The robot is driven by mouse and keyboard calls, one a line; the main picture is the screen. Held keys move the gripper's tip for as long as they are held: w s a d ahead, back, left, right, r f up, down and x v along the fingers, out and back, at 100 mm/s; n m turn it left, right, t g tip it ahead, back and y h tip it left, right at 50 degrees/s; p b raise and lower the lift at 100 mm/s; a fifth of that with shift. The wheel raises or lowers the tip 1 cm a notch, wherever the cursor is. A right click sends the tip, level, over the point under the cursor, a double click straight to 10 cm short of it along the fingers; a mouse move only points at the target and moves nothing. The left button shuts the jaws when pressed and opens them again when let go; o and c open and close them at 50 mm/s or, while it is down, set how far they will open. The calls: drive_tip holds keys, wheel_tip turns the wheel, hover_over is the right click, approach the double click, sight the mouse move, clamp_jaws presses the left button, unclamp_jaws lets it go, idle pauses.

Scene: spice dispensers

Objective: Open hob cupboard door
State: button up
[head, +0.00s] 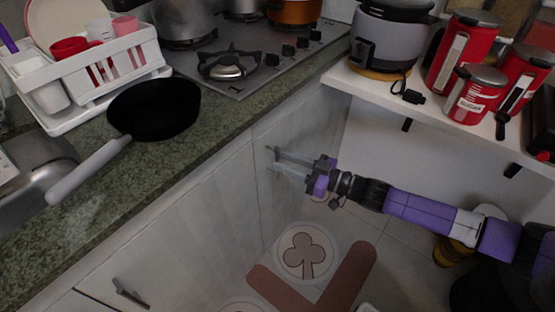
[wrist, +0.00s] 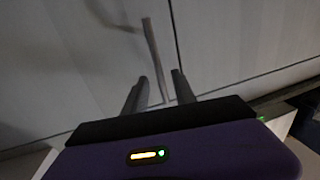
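The hob cupboard door (head: 298,119) is the pale panel under the hob, and it looks closed. Its slim metal handle (wrist: 153,55) stands near the dark door seam in the wrist view. My gripper (head: 276,160) reaches in from the right, at the handle, in the head view. In the wrist view my gripper (wrist: 159,88) is open, with its two fingers apart and the handle's lower end showing between them. I cannot tell whether either finger touches the handle.
A green stone counter (head: 215,128) runs above the doors, with a black pan (head: 155,108) and a hob (head: 255,62) on it. A white shelf (head: 430,98) with red canisters (head: 462,48) is at the right. Tiled floor (head: 375,205) lies below my arm.

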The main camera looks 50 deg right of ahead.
sight(277, 173)
drive_tip(key=shift+x, duration=1.5)
drive_tip(key=shift+c, duration=0.4)
clamp_jaws()
